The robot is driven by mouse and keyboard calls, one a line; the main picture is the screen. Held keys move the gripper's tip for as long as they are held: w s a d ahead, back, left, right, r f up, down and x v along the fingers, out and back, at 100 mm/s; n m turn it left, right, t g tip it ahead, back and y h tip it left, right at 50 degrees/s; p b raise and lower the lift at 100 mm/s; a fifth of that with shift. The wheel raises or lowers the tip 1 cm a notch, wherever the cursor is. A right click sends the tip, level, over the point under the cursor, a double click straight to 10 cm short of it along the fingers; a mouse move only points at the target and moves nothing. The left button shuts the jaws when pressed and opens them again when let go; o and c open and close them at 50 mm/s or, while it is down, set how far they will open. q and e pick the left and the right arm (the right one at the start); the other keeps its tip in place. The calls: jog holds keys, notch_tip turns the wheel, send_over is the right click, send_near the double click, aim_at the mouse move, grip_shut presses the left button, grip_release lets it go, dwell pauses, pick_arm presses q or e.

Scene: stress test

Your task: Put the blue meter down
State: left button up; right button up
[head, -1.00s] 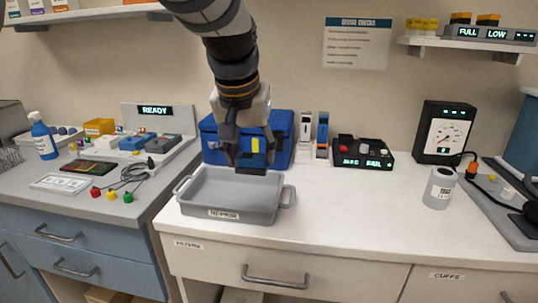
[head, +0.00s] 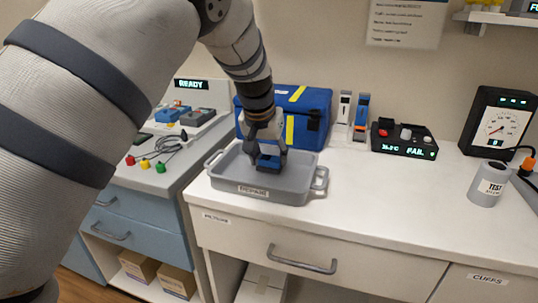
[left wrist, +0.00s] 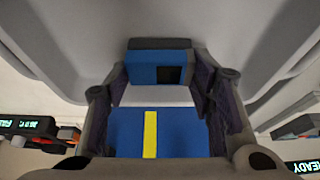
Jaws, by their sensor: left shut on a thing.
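The blue meter (head: 268,163) is between the fingers of my left gripper (head: 267,153), low inside the grey tray (head: 225,184). The left wrist view shows the blue meter (left wrist: 150,68) with its dark screen, gripped on both sides by the fingers of my left gripper (left wrist: 160,85). The tray has two side handles and a front label that seems to read REPAIR. I cannot tell whether the meter touches the tray floor. My right gripper is not in view.
A blue bag (head: 309,118) with yellow stripes stands just behind the tray. Two upright testers (head: 352,112), a black display box (head: 404,139), a gauge (head: 497,122) and a grey TEST cylinder (head: 488,185) stand to the right. The white counter (head: 400,210) is clear in front of them.

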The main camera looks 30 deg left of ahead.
pick_arm(q)
jog(key=shift+f, duration=0.15)
jog(key=o, duration=1.1)
jog(key=shift+o, duration=0.2)
jog(key=shift+r, duration=0.3)
jog(key=p+v, duration=0.1)
jog(key=v, duration=1)
jog(key=shift+s+r, duration=0.2)
jog(key=shift+r, duration=0.05)
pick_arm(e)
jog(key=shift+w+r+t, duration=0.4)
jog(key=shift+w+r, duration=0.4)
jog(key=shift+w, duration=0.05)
